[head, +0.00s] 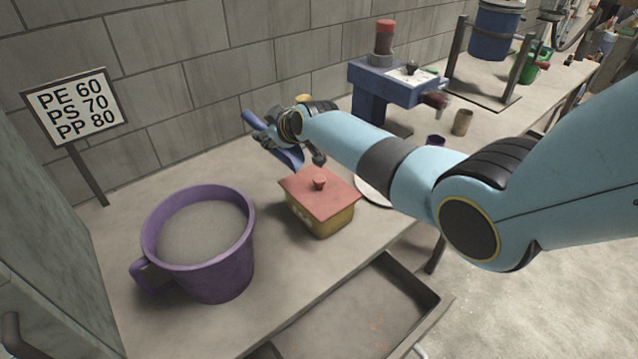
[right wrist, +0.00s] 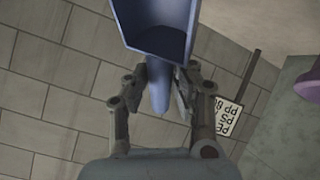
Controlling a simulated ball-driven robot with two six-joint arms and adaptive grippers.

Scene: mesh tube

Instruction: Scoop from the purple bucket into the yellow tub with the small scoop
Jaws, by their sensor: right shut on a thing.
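The purple bucket (head: 226,270) stands at the left of the bench, with a handle on its left side and grey material inside. The yellow tub (head: 325,222) stands to its right, with a red knobbed lid (head: 308,193) on top that hides its inside. My right gripper (head: 288,140) is beyond the tub, above the bench, shut on the blue scoop (head: 289,158). In the right wrist view the gripper (right wrist: 160,88) pinches the handle of the scoop (right wrist: 157,15). The scoop's inside is dark, and I cannot tell whether it holds anything. My left gripper is out of view.
A sign (head: 75,107) with plastic names and numbers stands at the back left. A blue machine (head: 371,95) stands at the back, with a small tan cup (head: 462,122) beside it. A white plate (head: 372,190) is partly hidden by my arm. A tray (head: 350,310) sits below the bench's front edge.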

